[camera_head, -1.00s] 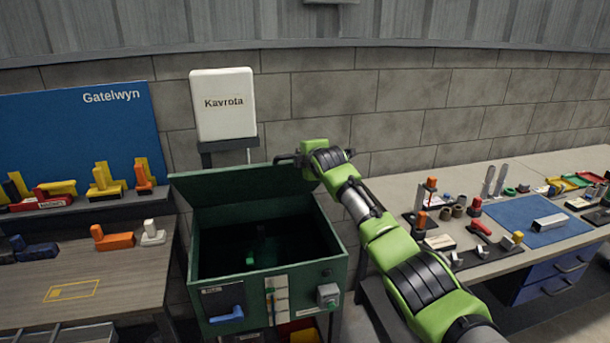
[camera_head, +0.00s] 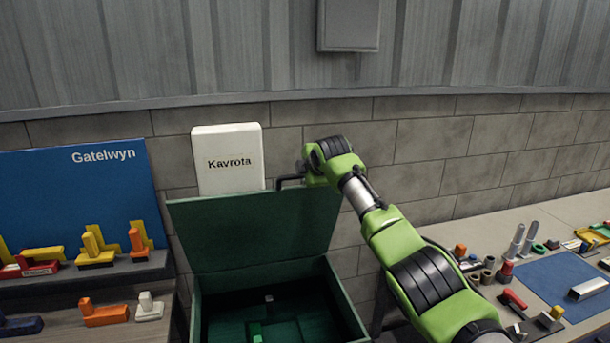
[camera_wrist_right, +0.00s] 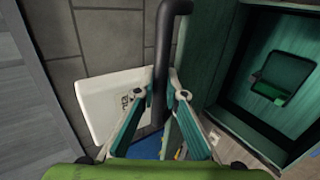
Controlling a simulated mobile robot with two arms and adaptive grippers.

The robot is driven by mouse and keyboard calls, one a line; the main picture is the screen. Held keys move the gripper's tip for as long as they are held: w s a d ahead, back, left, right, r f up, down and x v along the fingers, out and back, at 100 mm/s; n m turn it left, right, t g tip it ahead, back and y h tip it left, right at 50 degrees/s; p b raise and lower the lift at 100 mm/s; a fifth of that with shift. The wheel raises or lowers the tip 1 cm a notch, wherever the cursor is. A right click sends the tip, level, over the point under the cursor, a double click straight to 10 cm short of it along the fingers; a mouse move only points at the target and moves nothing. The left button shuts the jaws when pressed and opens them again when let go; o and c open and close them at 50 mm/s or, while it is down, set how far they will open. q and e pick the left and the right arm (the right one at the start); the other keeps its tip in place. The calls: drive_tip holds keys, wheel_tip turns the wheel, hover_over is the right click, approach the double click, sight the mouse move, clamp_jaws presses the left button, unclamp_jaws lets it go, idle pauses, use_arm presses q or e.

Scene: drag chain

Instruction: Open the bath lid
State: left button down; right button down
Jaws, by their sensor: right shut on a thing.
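The green bath lid (camera_head: 250,232) stands raised, steeply tilted up at the back of the green bath (camera_head: 350,318). The bath's dark inside shows, with a small green piece (camera_head: 256,331) in it; the inside also shows at the right of the right wrist view. A dark bar handle (camera_wrist_right: 164,48) sticks out from the lid's top edge. My right gripper (camera_head: 292,181) is at the lid's upper right corner. In the right wrist view, its two fingers (camera_wrist_right: 160,92) are closed on the handle from both sides. My left gripper is not in view.
A white Kavrota box (camera_head: 229,160) is on the wall just behind the lid. A blue Gatelwyn board (camera_head: 80,195) and a bench with coloured blocks are at left. A workbench with a blue mat (camera_head: 560,285) and small tools is at right.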

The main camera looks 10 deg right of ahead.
drive_tip(key=shift+f, duration=0.2)
drive_tip(key=c, duration=2)
unclamp_jaws()
drive_tip(key=shift+c, duration=0.2)
drive_tip(key=shift+w, duration=0.1)
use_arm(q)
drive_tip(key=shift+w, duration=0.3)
use_arm(e)
drive_tip(key=v, duration=1.2)
drive_tip(key=shift+a+f, duration=0.1)
